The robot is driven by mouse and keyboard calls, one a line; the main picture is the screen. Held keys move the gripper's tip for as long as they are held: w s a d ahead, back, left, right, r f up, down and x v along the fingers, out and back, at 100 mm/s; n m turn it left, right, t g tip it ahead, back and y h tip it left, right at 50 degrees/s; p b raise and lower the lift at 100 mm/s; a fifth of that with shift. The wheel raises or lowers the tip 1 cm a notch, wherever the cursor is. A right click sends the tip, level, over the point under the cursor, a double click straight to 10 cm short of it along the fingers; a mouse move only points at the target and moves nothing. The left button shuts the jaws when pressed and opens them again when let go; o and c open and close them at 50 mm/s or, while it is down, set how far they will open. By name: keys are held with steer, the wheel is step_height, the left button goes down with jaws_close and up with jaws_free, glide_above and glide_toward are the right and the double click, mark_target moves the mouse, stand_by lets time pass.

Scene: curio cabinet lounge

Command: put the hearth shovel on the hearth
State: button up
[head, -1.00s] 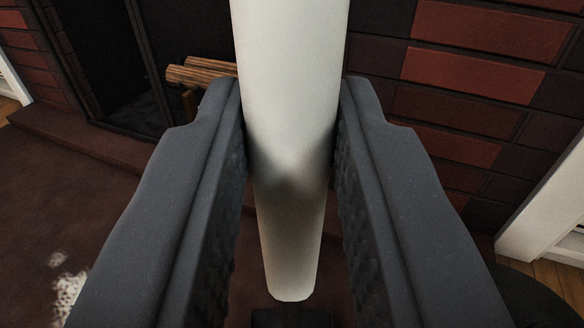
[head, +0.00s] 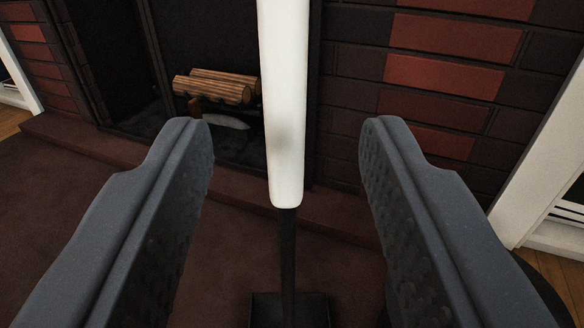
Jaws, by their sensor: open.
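The hearth shovel stands upright ahead of my gripper, with a pale, cream-white handle (head: 283,110), a thin dark shaft (head: 288,250) and a dark pan (head: 262,310) low in the picture. My gripper (head: 288,150) is open, with one finger on each side of the handle and a clear gap to both. The top of the handle is cut off by the picture's upper edge. The hearth (head: 235,185) is a low reddish-brown ledge running along the foot of the brick fireplace, behind the shovel.
Logs (head: 218,88) lie in the dark firebox (head: 200,45). A brick wall (head: 440,85) rises at the right, with white trim (head: 545,150) beside it. A dark round object (head: 540,290) is at the lower right. Reddish-brown floor (head: 80,220) lies open at the left.

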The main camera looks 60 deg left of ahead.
steer(key=shift+v, duration=2)
